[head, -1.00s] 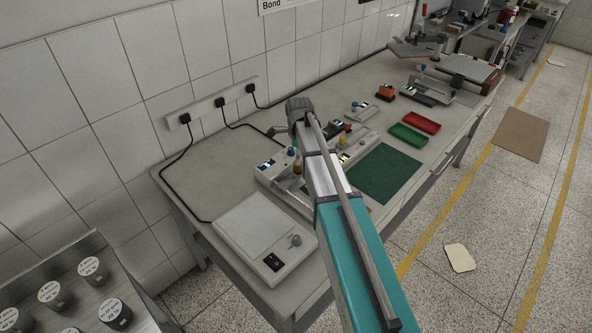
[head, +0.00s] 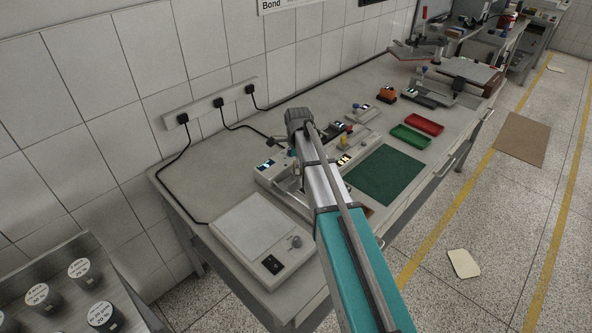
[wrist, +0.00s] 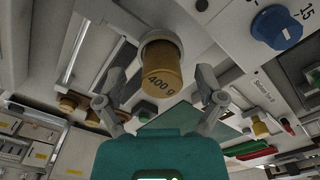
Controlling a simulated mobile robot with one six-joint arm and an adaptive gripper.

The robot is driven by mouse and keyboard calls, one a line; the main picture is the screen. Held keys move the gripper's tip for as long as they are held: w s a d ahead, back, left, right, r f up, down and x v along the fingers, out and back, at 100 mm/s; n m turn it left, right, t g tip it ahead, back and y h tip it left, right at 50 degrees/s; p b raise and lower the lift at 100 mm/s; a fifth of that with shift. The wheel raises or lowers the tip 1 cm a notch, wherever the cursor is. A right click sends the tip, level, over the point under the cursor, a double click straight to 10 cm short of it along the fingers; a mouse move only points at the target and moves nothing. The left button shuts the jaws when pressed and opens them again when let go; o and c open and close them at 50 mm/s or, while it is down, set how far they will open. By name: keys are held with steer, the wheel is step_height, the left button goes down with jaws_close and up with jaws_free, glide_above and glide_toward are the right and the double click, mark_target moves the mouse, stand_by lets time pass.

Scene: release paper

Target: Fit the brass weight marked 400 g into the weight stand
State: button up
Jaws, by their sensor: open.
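The brass weight marked 400 g (wrist: 160,86) is in the middle of the wrist view, its lettering facing the camera. Its far end meets a pale round ring or cup (wrist: 158,40); whether it sits inside it I cannot tell. My gripper (wrist: 161,77) is open, with one finger on each side of the weight and a visible gap on both sides. In the head view my own arm hides the gripper and most of the weight's surroundings. I cannot tell which part is the weight stand.
A blue knob (wrist: 277,27) is at upper right in the wrist view. In the head view a white flat-topped device (head: 253,228), a green mat (head: 386,174), a red tray (head: 424,123) and a green tray (head: 410,136) share the bench.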

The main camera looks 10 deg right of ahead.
steer(key=shift+c, duration=0.2)
jaws_close()
stand_by(0.4)
steer(key=shift+r, duration=0.2)
step_height(320, 180, up, 2)
steer(key=shift+r+p, duration=0.1)
steer(key=shift+p, duration=1.15)
steer(key=s+d+r+p, duration=0.2)
steer(key=s+r+p, duration=0.8)
steer(key=s, duration=0.4)
steer(key=shift+r, duration=0.2)
